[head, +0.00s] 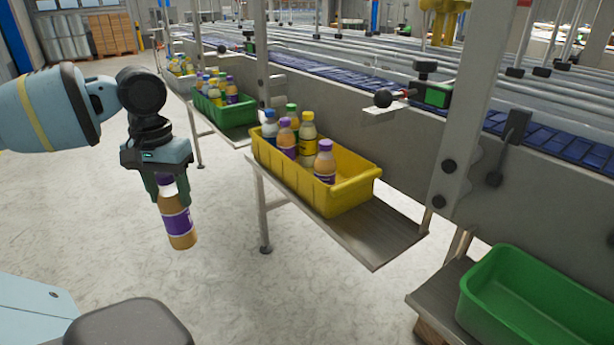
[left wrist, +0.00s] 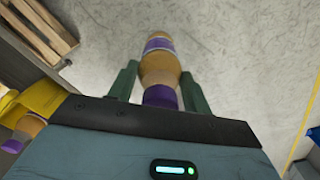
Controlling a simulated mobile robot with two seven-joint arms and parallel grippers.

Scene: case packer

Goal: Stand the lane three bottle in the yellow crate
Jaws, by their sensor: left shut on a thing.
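My left gripper (head: 160,182) is shut on a bottle (head: 177,224) with an orange-brown body and a purple label. The bottle hangs nearly upright, slightly tilted, above open floor to the left of the yellow crate (head: 345,193). In the left wrist view the bottle (left wrist: 160,70) sits between the green fingers (left wrist: 160,92), its purple cap toward the palm. The yellow crate stands on a metal shelf and holds several bottles, among them a purple-capped one (head: 325,162) toward its near right end. Bare crate floor is mostly hidden by the walls. My right gripper is not in view.
A green crate (head: 228,113) with bottles stands farther back, and a green crate (head: 500,300) that looks empty stands at the lower right. The shelf (head: 385,235) has a bare front part. A conveyor frame (head: 400,150) rises behind the yellow crate.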

